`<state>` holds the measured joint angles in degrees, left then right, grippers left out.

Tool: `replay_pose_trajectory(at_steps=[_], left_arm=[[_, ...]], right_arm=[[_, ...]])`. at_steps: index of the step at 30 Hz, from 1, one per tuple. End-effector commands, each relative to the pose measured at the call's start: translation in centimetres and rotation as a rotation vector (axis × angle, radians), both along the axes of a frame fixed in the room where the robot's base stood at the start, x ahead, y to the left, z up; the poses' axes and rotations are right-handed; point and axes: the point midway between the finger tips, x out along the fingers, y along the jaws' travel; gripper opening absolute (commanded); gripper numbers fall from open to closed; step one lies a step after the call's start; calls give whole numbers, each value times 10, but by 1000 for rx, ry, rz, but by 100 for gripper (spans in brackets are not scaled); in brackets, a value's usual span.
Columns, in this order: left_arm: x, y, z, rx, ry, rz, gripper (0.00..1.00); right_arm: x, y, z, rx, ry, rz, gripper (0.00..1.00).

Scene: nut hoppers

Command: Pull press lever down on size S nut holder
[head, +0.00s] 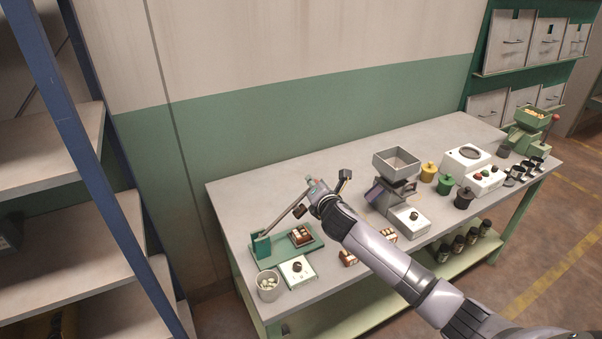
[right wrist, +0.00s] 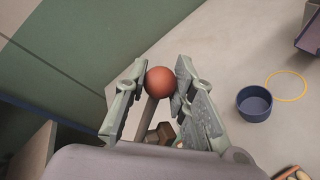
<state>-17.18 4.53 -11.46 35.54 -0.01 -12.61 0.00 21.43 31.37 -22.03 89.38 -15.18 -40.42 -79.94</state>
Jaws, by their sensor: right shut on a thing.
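The press is a green base plate (head: 317,244) with an upright bracket (head: 261,246) at the table's left end. Its grey lever (head: 285,217) slants up and right from the bracket. The lever's red ball knob (right wrist: 161,82) sits between the fingers of my right gripper (right wrist: 155,88), which is shut on it. In the head view the right gripper (head: 320,190) is at the raised upper end of the lever and mostly hides the knob. A small brown holder (head: 302,236) rests on the green base; its size mark is too small to read. My left gripper is not in view.
A cup of pale nuts (head: 268,284) and a white box with a dark knob (head: 297,271) stand in front of the press. A grey hopper machine (head: 396,163) stands to the right, with yellow and green jars (head: 445,183) beyond. A blue shelf post (head: 92,160) is at left.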

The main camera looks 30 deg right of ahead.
Motion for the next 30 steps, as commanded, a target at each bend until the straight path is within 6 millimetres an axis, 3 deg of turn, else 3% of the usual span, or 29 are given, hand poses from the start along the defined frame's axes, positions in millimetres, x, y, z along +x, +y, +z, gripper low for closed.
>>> replay_pose_trajectory(at_steps=[6, 15, 21, 30], left_arm=[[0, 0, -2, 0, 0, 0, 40], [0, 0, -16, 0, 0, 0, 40], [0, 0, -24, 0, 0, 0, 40], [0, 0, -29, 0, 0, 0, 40]], right_arm=[[0, -27, -41, 200, 11, -7, 0], [1, -43, -93, 448, 18, -6, 0], [1, -45, -116, 561, 21, -4, 0], [1, -45, -132, 642, 23, -3, 0]])
